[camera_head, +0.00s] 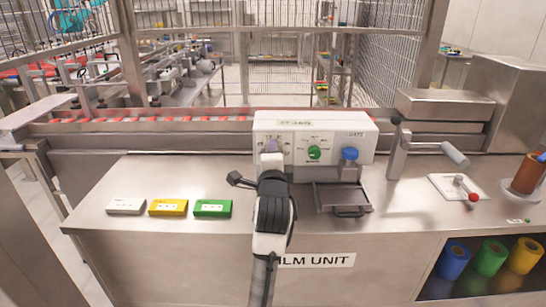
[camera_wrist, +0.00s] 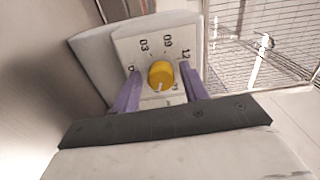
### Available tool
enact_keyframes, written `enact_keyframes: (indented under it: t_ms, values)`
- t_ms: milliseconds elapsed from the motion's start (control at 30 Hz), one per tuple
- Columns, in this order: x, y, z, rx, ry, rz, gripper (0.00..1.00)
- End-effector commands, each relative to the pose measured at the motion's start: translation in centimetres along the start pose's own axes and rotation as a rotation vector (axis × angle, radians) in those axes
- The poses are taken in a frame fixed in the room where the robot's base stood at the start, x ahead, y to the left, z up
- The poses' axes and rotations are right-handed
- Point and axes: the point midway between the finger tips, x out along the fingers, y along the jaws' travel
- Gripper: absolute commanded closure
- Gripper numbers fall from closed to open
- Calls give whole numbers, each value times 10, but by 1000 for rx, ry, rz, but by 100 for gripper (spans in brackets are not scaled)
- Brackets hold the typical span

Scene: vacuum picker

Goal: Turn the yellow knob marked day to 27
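The yellow knob (camera_wrist: 161,74) sits on a white dial plate in the wrist view. A pale pointer mark shows on its lower edge. Printed numbers around it include what look like 03, 09 and 12; others are covered by the fingers or too small to read. My gripper (camera_wrist: 158,83) is open, its purple fingers on either side of the knob with gaps between. In the head view my gripper (camera_head: 269,150) is in front of the left dial of the white control box (camera_head: 350,124), hiding the yellow knob there.
A green knob (camera_head: 314,153) and a blue knob (camera_head: 350,153) are right of my gripper. A metal tray (camera_head: 342,197) sits below them. White, yellow (camera_head: 168,207) and green boxes lie left on the steel counter.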

Motion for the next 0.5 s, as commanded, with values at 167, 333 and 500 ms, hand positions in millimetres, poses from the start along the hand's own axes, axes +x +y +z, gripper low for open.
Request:
enact_keyframes:
  t_ms: [167, 333, 500]
  values:
    - [0, 0, 0, -1, 0, -1, 51]
    - [-2, -1, 0, -1, 0, -2, 51]
    - [-19, 0, 0, -2, 0, -2, 51]
